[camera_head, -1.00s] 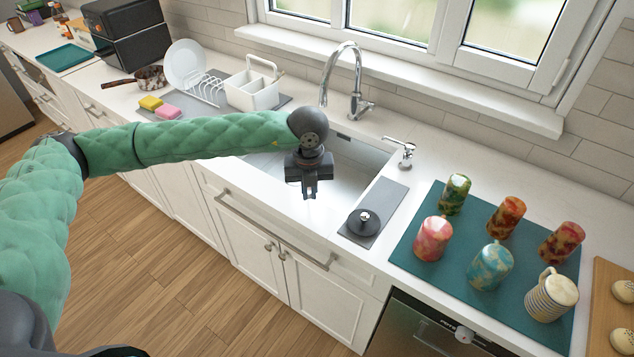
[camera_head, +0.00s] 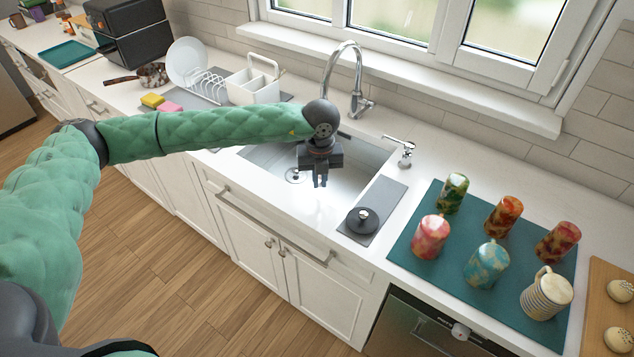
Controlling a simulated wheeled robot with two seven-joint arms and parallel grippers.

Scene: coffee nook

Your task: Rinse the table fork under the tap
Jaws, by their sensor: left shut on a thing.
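My left gripper (camera_head: 320,182) hangs over the sink basin (camera_head: 358,178), fingers pointing down. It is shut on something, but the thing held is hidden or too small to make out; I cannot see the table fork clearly. The chrome tap (camera_head: 345,72) rises behind the sink, and its spout curves down just behind my left wrist. No water stream shows clearly. The drain (camera_head: 295,176) shows at the left of the basin floor. My right gripper is not in view.
A grey mat with a black lidded item (camera_head: 362,220) lies right of the sink. A soap dispenser (camera_head: 404,150) stands behind it. A teal mat (camera_head: 425,262) holds several cups. A white caddy (camera_head: 254,88), a plate rack (camera_head: 208,88) and sponges (camera_head: 153,101) stand left of the sink.

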